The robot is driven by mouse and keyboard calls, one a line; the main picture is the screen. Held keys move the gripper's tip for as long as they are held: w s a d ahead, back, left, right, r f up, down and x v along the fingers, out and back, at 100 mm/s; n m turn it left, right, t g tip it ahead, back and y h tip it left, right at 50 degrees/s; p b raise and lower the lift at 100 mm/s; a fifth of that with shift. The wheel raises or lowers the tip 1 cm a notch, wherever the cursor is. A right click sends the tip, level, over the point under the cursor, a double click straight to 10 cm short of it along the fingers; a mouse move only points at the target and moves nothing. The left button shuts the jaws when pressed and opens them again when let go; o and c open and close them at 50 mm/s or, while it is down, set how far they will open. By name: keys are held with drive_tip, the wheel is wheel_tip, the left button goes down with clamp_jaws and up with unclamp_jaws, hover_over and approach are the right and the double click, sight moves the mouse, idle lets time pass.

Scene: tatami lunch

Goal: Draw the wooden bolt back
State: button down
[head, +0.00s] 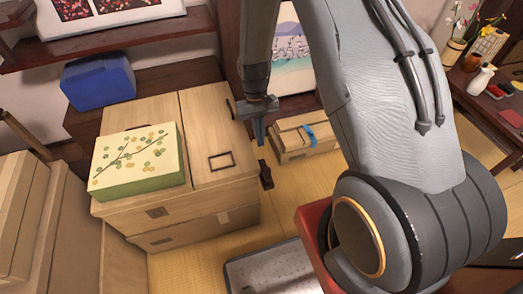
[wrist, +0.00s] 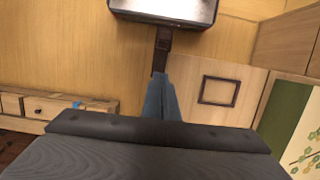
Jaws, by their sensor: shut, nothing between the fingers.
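The wooden chest (head: 222,187) is pale, with a square dark frame (head: 221,161) on its top panel. A small dark brown piece, which looks like the bolt (head: 265,175), sticks out at the chest's right edge. In the wrist view the bolt (wrist: 163,42) lies just beyond my fingertips, beside the panel with the dark frame (wrist: 219,91). My gripper (head: 260,138) is shut and empty, pointing down above the chest's right edge. In the wrist view its blue-grey fingers (wrist: 160,85) are together and overlap the bolt's near end. I cannot tell whether they touch it.
A green box with a floral lid (head: 138,160) sits on the chest's left part. A blue box (head: 98,81) stands behind it. A low wooden box (head: 304,138) with a blue item lies beyond my gripper. A grey tray (head: 270,272) is on the floor in front.

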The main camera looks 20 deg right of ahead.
drive_tip(key=shift+v, duration=2)
drive_tip(key=s+r+t, duration=0.3)
drive_tip(key=s+r, duration=1.4)
drive_tip(key=r, duration=0.2)
drive_tip(key=shift+d+r, duration=0.35)
drive_tip(key=shift+d, duration=0.05)
